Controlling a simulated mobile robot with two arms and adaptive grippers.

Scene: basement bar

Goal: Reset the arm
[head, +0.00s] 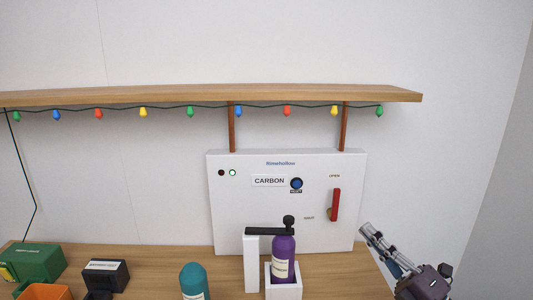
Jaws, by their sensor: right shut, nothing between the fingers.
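My right gripper (367,231) is at the lower right, shut and empty. Its fingers point up and left, just right of the white panel box's lower corner in the picture. My left gripper is out of view. The white panel box (240,210) carries a CARBON label, a dark red lamp, a bright green-ringed lamp, a blue button (296,183) and a red lever (336,204). The lever stands upright below small lettering like OPEN.
A teal bottle (194,281), a black box (106,272), a green box (35,262) and an orange bin (44,292) stand on the wooden counter (225,277). A wooden shelf (210,94) with colored bulbs hangs above. Some counter is bare right of the holder.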

